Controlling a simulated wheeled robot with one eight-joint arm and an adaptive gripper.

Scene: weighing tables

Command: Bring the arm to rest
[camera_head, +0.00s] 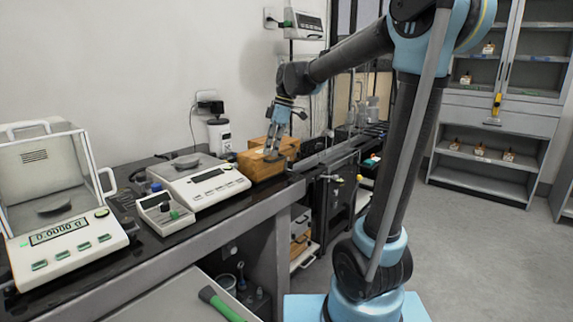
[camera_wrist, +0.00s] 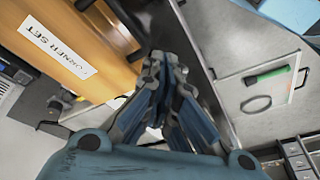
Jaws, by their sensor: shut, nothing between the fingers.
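My arm (camera_head: 396,165) reaches up from its blue base and bends over toward the bench at the left. My gripper (camera_head: 272,155) points down in front of the wooden boxes at the bench's end. In the wrist view my gripper (camera_wrist: 165,68) has its fingers drawn together with nothing between them. A wooden box (camera_head: 262,165) stands right by the fingers; whether they touch it I cannot tell.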

